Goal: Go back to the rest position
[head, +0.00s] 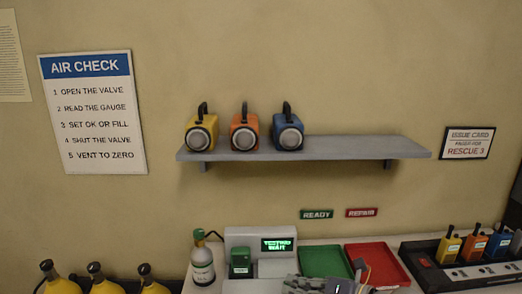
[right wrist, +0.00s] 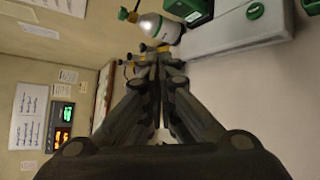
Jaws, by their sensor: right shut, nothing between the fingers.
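My right gripper (right wrist: 150,60) is seen from behind in the right wrist view. Its two dark fingers come together at the tips with nothing visible between them. In the head view, only grey and dark parts of the right arm and gripper show at the bottom edge, in front of the trays. My left gripper is not in either view.
A tester with a green display (head: 279,245), a white bottle (head: 202,267), a green tray (head: 326,261) and a red tray (head: 384,277) stand on the console. A charger (head: 431,276) holds radios at right. A wall shelf (head: 345,148) carries three lamps. Yellow cylinders (head: 103,286) stand lower left.

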